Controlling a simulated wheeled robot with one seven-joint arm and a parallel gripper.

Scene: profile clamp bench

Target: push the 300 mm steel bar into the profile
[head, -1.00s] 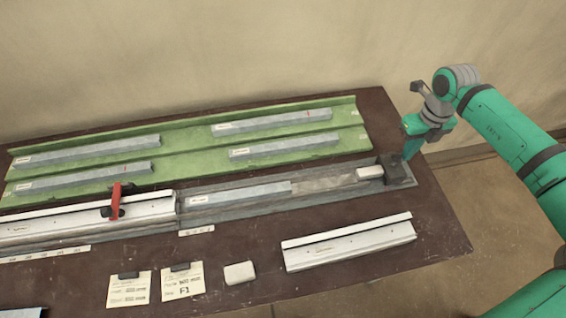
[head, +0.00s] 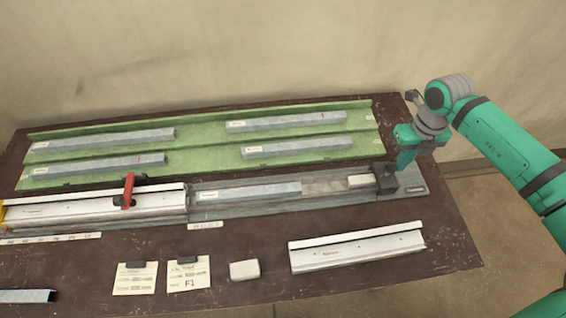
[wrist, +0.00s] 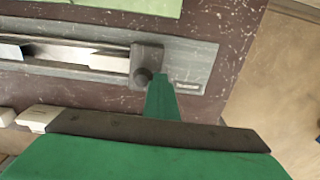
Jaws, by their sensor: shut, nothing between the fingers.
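A grey steel bar (head: 245,192) lies in the bench channel, its left end close to the right end of the white profile (head: 70,213). I cannot read its length or tell whether its tip is inside. A red-handled clamp (head: 128,190) is on the profile. My gripper (head: 404,162) is shut and empty, pointing down at the right side of the dark block. In the wrist view its fingers (wrist: 163,98) are beside the block, seemingly touching.
A green tray (head: 200,153) with several grey bars lies behind the channel. In front are a loose white profile (head: 358,247), a small white block (head: 244,270) and two paper cards (head: 135,279). The bare channel end (head: 412,184) is right of the dark block.

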